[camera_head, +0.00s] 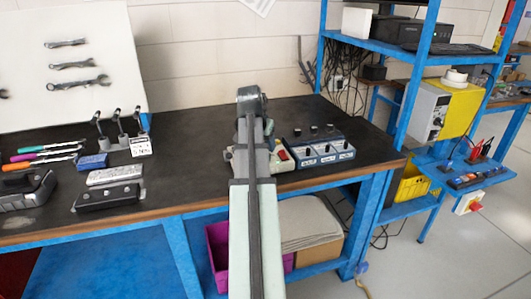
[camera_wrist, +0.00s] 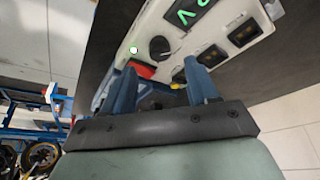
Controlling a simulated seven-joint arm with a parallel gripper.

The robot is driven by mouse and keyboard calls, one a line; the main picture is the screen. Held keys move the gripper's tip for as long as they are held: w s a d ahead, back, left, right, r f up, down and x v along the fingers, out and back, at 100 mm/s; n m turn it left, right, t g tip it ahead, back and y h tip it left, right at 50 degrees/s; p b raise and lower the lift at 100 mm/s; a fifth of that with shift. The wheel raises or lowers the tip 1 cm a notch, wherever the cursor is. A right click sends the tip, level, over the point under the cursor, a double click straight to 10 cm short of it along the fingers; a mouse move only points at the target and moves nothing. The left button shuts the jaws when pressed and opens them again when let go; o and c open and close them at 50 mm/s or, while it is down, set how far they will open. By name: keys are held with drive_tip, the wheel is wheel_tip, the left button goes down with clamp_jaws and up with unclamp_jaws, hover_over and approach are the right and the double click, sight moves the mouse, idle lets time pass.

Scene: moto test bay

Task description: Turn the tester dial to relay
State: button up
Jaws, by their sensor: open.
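The tester (camera_wrist: 122,57) shows in the wrist view as a pale box with green lettering, a lit green lamp, a red part and dark square fittings. Its round black dial (camera_wrist: 159,47) lies just beyond my fingertips, about midway between them. The dial's labels cannot be read. My gripper (camera_wrist: 159,68) is open, with its two blue fingers apart and nothing visibly held between them. Whether a finger touches the tester cannot be told. In the head view my arm hides most of the tester (camera_head: 283,160); its dial and my fingers cannot be made out there.
A blue box with several black knobs (camera_head: 318,152) stands just right of the tester on the dark bench (camera_head: 215,192). Pens, metal blocks and small stands lie at left. A blue shelf rack (camera_head: 400,110) rises at right. The bench between my arm and the left items is clear.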

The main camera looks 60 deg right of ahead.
drive_tip(key=shift+x, duration=2.6)
drive_tip(key=shift+c, duration=0.4)
drive_tip(key=c, duration=1)
drive_tip(key=shift+o, duration=0.2)
drive_tip(key=m, duration=0.2)
drive_tip(key=m+g, duration=0.2)
drive_tip(key=m, duration=0.1)
drive_tip(key=shift+w+d+m, duration=0.2)
drive_tip(key=shift+w+m, duration=0.1)
drive_tip(key=shift+m+g+y, duration=0.6)
drive_tip(key=shift+m+y, duration=0.1)
drive_tip(key=shift+m, duration=1.3)
